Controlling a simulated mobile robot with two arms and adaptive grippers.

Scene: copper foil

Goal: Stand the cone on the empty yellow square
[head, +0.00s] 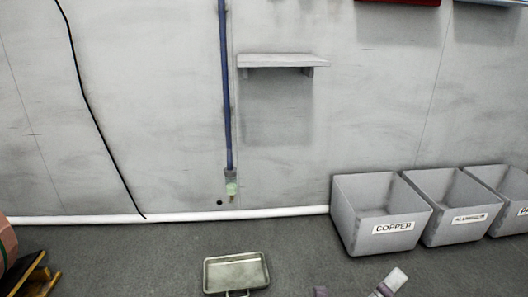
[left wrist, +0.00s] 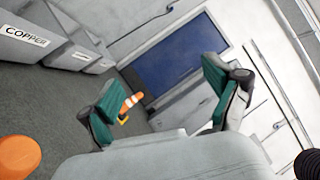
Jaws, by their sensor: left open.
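An orange-and-white striped cone (left wrist: 131,102) stands in the background of the left wrist view, partly behind one finger, with a small yellow patch at its foot. I cannot tell whether that patch is its base or a floor marking. A rounded orange thing (left wrist: 17,157) is cut off at the lower left; it may be another cone's top. My left gripper (left wrist: 162,88) is open, its teal pads wide apart with nothing between them. Only bits of it show at the bottom edge of the head view (head: 356,288). No empty yellow square is clearly visible. My right gripper does not show.
Grey bins stand along the wall at right, one labelled COPPER (head: 382,225). A metal tray (head: 236,273) lies on the grey floor. A small shelf (head: 282,60) juts from the wall. A blue door (left wrist: 188,58) shows in the left wrist view. Floor around the tray is clear.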

